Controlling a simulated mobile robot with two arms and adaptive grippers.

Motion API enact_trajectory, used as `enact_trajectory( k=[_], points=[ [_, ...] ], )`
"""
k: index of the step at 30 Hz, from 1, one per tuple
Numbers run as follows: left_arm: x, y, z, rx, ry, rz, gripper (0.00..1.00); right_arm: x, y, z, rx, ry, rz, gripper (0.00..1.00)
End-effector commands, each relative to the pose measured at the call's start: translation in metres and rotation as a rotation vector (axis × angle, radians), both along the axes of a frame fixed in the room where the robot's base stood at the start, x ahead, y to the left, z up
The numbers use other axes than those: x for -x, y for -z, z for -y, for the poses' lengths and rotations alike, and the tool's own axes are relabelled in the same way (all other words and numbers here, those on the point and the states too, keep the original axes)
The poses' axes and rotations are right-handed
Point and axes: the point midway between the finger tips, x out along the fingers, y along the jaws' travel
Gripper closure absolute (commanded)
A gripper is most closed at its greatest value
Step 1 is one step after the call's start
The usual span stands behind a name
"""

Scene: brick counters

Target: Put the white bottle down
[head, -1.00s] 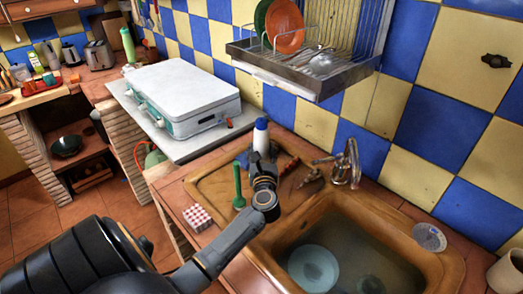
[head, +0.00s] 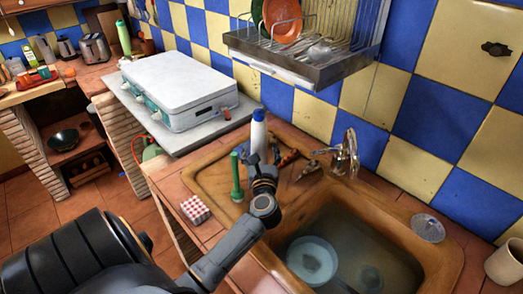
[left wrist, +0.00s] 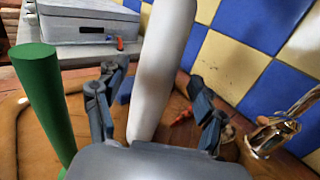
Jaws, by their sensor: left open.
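The white bottle (head: 258,138) with a blue cap stands upright at the back of the sink's wooden-looking drainboard (head: 207,180). Its base is hidden behind my left gripper (head: 262,168) in the head view. In the left wrist view the white bottle (left wrist: 160,65) rises between the spread fingers of the left gripper (left wrist: 155,98), with a gap visible on the left side. The left gripper is open around the lower bottle. Whether a finger touches it I cannot tell. My right gripper is not in view.
A green upright object (head: 236,178) stands just left of the gripper. A checked red-and-white box (head: 195,209) is at the counter edge. The tap (head: 345,155) and water-filled sink basin (head: 335,250) lie right. A dish rack (head: 305,50) hangs above; a white case (head: 180,85) is behind.

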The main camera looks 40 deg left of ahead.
Motion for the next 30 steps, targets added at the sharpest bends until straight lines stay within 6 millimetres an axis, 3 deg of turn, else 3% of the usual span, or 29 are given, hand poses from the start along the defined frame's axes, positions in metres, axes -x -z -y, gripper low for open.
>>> enact_trajectory(
  k=[6, 12, 30],
  points=[
    [0.033, 0.004, 0.034, 0.004, 0.000, 0.001, 0.30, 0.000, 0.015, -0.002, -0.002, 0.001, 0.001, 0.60],
    [0.051, 0.002, 0.052, 0.001, 0.000, 0.000, 0.30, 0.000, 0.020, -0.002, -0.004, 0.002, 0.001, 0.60],
    [0.054, 0.000, 0.056, -0.001, -0.001, -0.001, 0.30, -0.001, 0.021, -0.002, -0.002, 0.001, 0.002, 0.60]
  ],
)
